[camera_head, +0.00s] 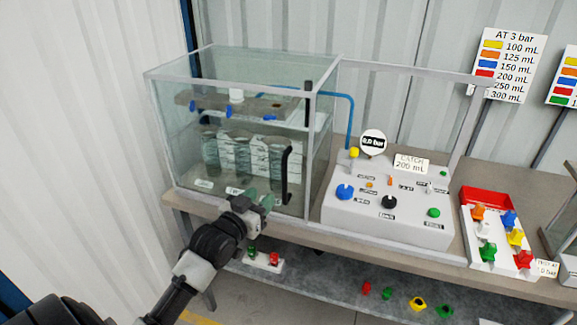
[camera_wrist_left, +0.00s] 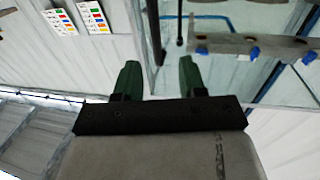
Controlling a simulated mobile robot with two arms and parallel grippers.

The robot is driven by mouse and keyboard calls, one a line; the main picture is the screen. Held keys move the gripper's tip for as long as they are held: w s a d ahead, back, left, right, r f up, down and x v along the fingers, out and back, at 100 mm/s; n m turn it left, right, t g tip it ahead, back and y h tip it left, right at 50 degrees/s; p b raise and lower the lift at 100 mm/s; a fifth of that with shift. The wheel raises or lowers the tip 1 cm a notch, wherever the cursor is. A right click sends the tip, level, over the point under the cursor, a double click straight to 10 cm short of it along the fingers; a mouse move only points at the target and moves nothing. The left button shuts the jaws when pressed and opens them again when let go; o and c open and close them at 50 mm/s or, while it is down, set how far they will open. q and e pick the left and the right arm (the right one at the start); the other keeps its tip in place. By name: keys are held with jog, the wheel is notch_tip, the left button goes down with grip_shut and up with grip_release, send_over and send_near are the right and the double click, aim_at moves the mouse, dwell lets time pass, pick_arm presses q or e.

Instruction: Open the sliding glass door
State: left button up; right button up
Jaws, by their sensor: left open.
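The glass case (camera_head: 222,65) stands at the left end of the bench, with a pale metal frame. The glass door (camera_head: 262,165) is on its front. A black upright handle (camera_head: 287,174) is on the right part of this front. My left gripper (camera_head: 259,199) is in front of the case, left of and a little below the handle. It is open, with nothing seen between its green fingers. In the left wrist view the fingers (camera_wrist_left: 158,80) point toward a dark upright bar (camera_wrist_left: 153,30), which runs between them in the picture. My right gripper is out of view.
The white control box (camera_head: 390,215) stands right of the case. A red-and-white tray of coloured knobs (camera_head: 497,235) is farther right. Loose coloured parts lie on the lower shelf (camera_head: 345,272).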

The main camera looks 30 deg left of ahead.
aim_at(283, 173)
pick_arm(q)
jog(key=w, duration=0.3)
jog(key=w+r+p, duration=0.1)
jog(key=w, duration=0.2)
jog(key=w+p, duration=0.1)
jog(key=w, duration=0.2)
jog(key=shift+w+r, duration=0.25)
jog(key=shift+r, duration=0.15)
jog(key=shift+w+d, duration=0.1)
jog(key=shift+w, duration=0.45)
jog(key=shift+w+f, duration=0.1)
jog(key=shift+c, duration=0.5)
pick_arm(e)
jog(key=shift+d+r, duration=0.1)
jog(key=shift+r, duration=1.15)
pick_arm(q)
grip_shut()
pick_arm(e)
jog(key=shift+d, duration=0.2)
